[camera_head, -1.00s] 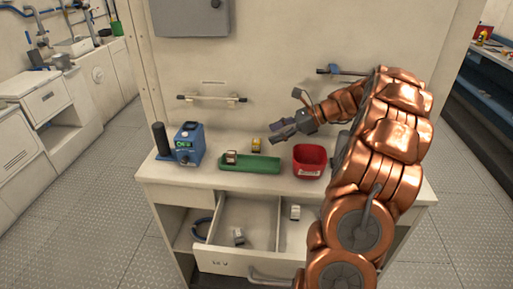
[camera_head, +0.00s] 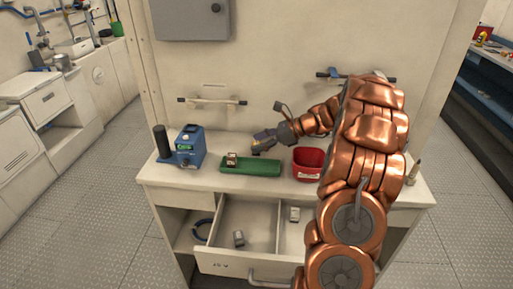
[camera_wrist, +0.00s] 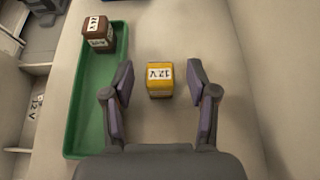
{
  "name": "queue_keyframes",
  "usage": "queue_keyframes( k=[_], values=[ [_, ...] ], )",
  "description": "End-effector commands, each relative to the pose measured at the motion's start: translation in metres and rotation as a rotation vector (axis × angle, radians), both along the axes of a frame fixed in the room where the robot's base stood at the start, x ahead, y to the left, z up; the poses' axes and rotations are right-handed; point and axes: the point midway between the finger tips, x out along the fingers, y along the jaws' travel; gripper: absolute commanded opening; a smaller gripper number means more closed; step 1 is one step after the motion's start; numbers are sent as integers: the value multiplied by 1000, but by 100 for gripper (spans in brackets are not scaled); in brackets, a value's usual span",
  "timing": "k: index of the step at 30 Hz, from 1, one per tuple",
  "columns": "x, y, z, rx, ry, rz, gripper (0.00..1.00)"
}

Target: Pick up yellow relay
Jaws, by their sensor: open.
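The yellow relay (camera_wrist: 159,80) is a small yellow block with a white "12V" label. In the wrist view it sits on the worktop, between and slightly beyond the fingertips of my open gripper (camera_wrist: 160,82), touching neither finger. In the head view my gripper (camera_head: 262,142) is low over the worktop behind the green tray, and it hides the relay there.
The green tray (camera_head: 262,169) holds a brown relay (camera_head: 232,159), also in the wrist view (camera_wrist: 98,34). A red bin (camera_head: 308,164) stands right of the tray, a blue device (camera_head: 189,146) left. The drawer (camera_head: 247,262) below is open, with small blocks inside.

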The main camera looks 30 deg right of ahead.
Motion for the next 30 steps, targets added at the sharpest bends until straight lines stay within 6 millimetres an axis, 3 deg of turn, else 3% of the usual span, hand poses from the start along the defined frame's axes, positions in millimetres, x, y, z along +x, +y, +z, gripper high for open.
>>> queue_keyframes(
  k=[5,21,30],
  values=[
    [0,0,0,-1,-1,0,57],
    [0,0,0,-1,0,1,2],
    [0,0,2,-2,0,2,0]
  ],
)
